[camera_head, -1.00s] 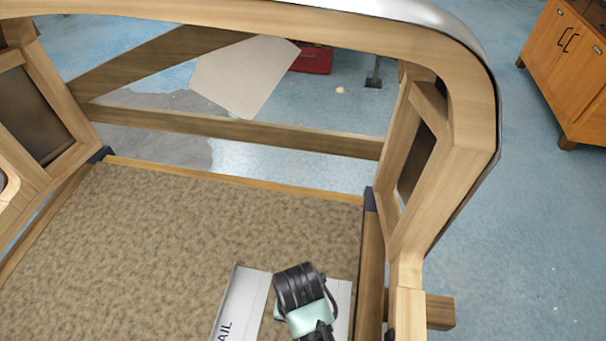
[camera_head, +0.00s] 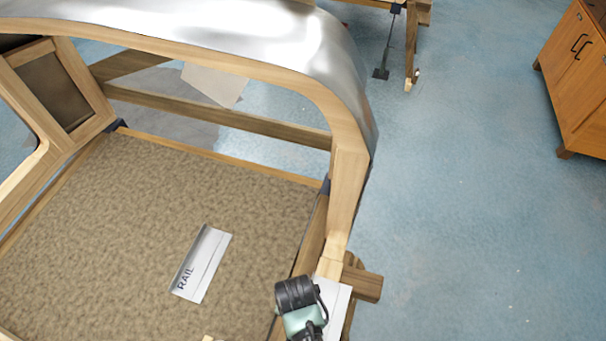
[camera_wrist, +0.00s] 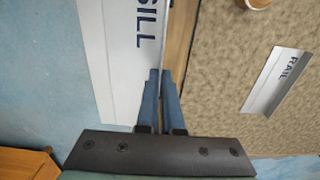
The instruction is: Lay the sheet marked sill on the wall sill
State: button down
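The sheet marked SILL (camera_wrist: 115,60) is a pale metal sheet, held by its edge between the two blue fingers of my gripper (camera_wrist: 162,75). In the head view part of the sheet (camera_head: 337,300) shows beside my gripper (camera_head: 303,335), at the right side of the body frame. The wall sill (camera_head: 312,238) is the wooden rail along the floor's right edge. In the wrist view the sill (camera_wrist: 180,35) runs beside the sheet's lettered edge, and much of the sheet overhangs blue floor. I cannot tell whether the sheet touches the sill.
A sheet marked RAIL (camera_head: 203,265) lies on the brown patterned floor panel (camera_head: 110,240). A wooden post (camera_head: 347,195) rises at the sill's far end, with a block (camera_head: 365,283) jutting outward. A wooden cabinet (camera_head: 580,80) stands far right. Blue floor between is clear.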

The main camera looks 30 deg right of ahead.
jog(key=shift+w+f+b, duration=0.1)
jog(key=shift+f+b, duration=2)
jog(key=shift+b, duration=0.1)
jog(key=shift+f+b, duration=0.65)
jog(key=shift+f, duration=0.4)
jog(key=shift+f+p, duration=0.2)
jog(key=shift+p, duration=0.3)
jog(key=c, duration=1)
grip_release()
jog(key=shift+o, duration=0.2)
jog(key=o, duration=0.5)
